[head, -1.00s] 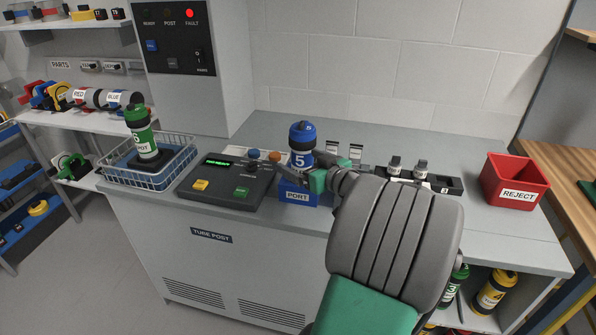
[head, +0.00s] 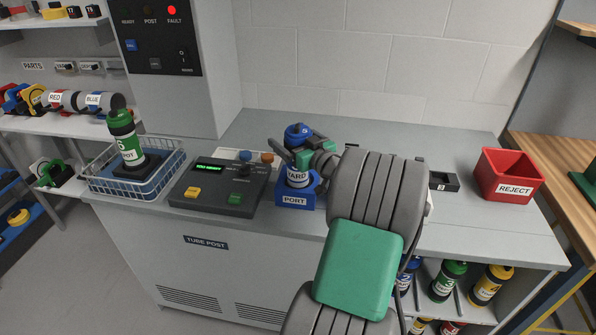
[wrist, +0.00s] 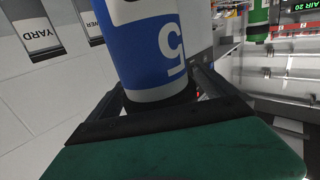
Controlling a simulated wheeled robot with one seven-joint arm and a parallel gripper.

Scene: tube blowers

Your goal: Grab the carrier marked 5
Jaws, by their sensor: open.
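The blue carrier marked 5 (head: 298,134) stands in the blue port holder (head: 295,200) on the counter. Its cap shows above my gripper and a white band reading YARD shows below it. In the wrist view the carrier (wrist: 145,45) shows its blue body and a white 5, between my two fingers. My gripper (head: 291,155) is open around the carrier's middle, one dark finger on each side. I cannot tell whether either finger touches it.
A control console (head: 220,188) stands left of the port. A wire basket (head: 110,188) holds a green carrier (head: 125,140). A red REJECT bin (head: 508,175) stands at the right. More carriers stand on the shelf below. A red FAULT lamp (head: 172,10) is lit.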

